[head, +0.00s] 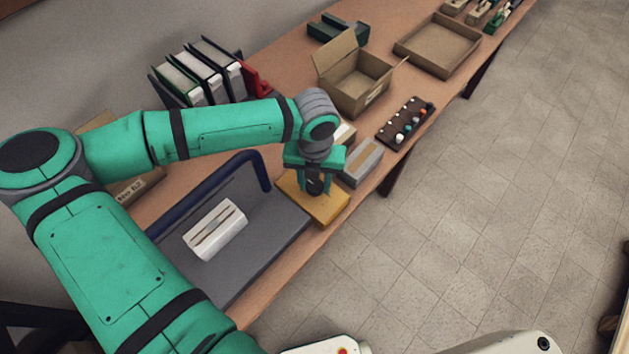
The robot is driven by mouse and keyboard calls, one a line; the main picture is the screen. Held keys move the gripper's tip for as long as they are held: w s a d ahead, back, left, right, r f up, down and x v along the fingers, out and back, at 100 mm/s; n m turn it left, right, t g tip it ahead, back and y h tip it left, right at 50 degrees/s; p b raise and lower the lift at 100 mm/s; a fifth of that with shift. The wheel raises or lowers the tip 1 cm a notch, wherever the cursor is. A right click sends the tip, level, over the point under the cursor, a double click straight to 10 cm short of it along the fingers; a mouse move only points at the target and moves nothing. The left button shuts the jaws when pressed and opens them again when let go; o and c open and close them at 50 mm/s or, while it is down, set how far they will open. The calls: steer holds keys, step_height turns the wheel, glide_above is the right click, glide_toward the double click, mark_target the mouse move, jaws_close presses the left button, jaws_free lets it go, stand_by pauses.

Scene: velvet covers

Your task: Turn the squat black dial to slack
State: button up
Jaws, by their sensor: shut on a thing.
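The squat black dial (314,188) sits on top of a yellow box (331,207) near the front edge of the table. My gripper (315,184) comes down from above and is shut on the dial, with its green fingers on either side of it. The gripper hides part of the dial. Any markings around the dial are too small to read, so I cannot tell its setting.
A grey box (362,163) stands just right of the yellow box. A grey platform (262,225) with a blue rail (205,190) and a white item (215,230) lies to the left. An open cardboard box (355,88) and a dark rack (407,121) stand beyond.

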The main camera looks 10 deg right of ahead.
mark_target(315, 186)
stand_by(0.3)
steer(key=o, duration=1)
steer(key=shift+o, duration=0.2)
step_height(315, 186, up, 11)
steer(key=shift+f, duration=0.1)
